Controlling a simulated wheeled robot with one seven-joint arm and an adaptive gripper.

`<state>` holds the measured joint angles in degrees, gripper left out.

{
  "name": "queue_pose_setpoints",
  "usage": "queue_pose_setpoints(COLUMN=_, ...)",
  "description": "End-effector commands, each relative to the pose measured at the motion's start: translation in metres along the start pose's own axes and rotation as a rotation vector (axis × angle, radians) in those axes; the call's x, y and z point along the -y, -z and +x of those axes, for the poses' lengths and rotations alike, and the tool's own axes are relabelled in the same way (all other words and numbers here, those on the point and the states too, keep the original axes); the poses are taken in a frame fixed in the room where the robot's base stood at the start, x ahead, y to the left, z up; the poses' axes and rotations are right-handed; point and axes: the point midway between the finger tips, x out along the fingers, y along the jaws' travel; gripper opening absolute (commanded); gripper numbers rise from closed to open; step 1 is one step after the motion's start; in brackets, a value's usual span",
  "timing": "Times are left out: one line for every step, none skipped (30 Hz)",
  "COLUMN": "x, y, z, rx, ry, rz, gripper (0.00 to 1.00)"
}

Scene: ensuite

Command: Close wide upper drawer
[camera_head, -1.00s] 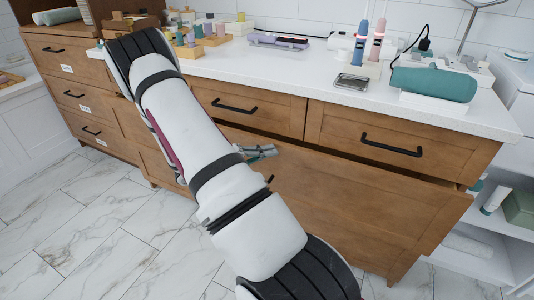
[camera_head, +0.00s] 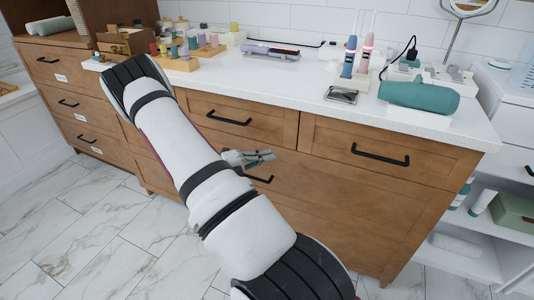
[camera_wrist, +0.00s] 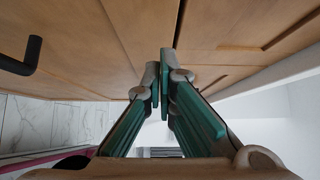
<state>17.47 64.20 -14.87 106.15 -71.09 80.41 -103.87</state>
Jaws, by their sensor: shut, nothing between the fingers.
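The wide upper drawer (camera_head: 345,200) is the broad wooden front below the two small drawers. Its front looks flush with the cabinet, with no open gap showing along its top edge. Its black handle (camera_head: 261,179) is partly hidden by my arm. My gripper (camera_head: 268,157) is shut and empty at the upper part of this front, just above the handle. In the wrist view my gripper (camera_wrist: 160,78) has its fingertips together close to the wood; I cannot tell whether they touch it. A black handle (camera_wrist: 28,58) shows at the left there.
Two small drawers (camera_head: 375,160) above look shut. The white countertop (camera_head: 300,88) holds a teal roll (camera_head: 418,96), a metal tray (camera_head: 341,95) and toiletries. An open white shelf unit (camera_head: 470,262) stands at the right. The marble floor (camera_head: 75,225) at the left is clear.

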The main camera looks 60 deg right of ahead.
Motion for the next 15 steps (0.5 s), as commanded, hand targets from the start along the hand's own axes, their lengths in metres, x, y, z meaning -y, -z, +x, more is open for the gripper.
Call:
queue_pose_setpoints(x=0.003, y=0.007, z=-0.006, rx=0.002, ry=0.001, rz=-0.005, gripper=0.00)
queue_pose_setpoints(x=0.003, y=0.012, z=-0.008, rx=0.001, ry=0.001, rz=-0.006, gripper=0.00)
queue_pose_setpoints(x=0.004, y=0.019, z=-0.012, rx=-0.001, ry=0.002, rz=-0.006, gripper=0.00)
queue_pose_setpoints(x=0.003, y=0.018, z=-0.020, rx=0.001, ry=0.001, rz=-0.002, gripper=0.00)
queue_pose_setpoints(x=0.002, y=0.017, z=-0.027, rx=0.002, ry=0.000, rz=0.000, gripper=0.00)
queue_pose_setpoints(x=0.002, y=0.017, z=-0.037, rx=0.001, ry=0.001, rz=0.001, gripper=0.00)
queue_pose_setpoints(x=0.002, y=0.017, z=-0.044, rx=0.001, ry=0.000, rz=0.000, gripper=0.00)
queue_pose_setpoints(x=0.001, y=0.017, z=-0.050, rx=0.000, ry=0.000, rz=-0.001, gripper=0.00)
queue_pose_setpoints(x=0.001, y=0.017, z=-0.059, rx=0.001, ry=0.001, rz=-0.001, gripper=0.00)
queue_pose_setpoints(x=0.001, y=0.017, z=-0.065, rx=0.000, ry=0.001, rz=-0.001, gripper=0.00)
queue_pose_setpoints(x=0.001, y=0.017, z=-0.071, rx=-0.001, ry=0.000, rz=-0.001, gripper=0.00)
queue_pose_setpoints(x=0.001, y=0.017, z=-0.078, rx=-0.001, ry=0.001, rz=0.000, gripper=0.00)
queue_pose_setpoints(x=0.001, y=0.017, z=-0.083, rx=-0.001, ry=0.001, rz=0.000, gripper=0.00)
queue_pose_setpoints(x=0.001, y=0.017, z=-0.088, rx=-0.002, ry=0.001, rz=-0.001, gripper=0.00)
queue_pose_setpoints(x=0.001, y=0.017, z=-0.093, rx=-0.002, ry=0.000, rz=-0.002, gripper=0.00)
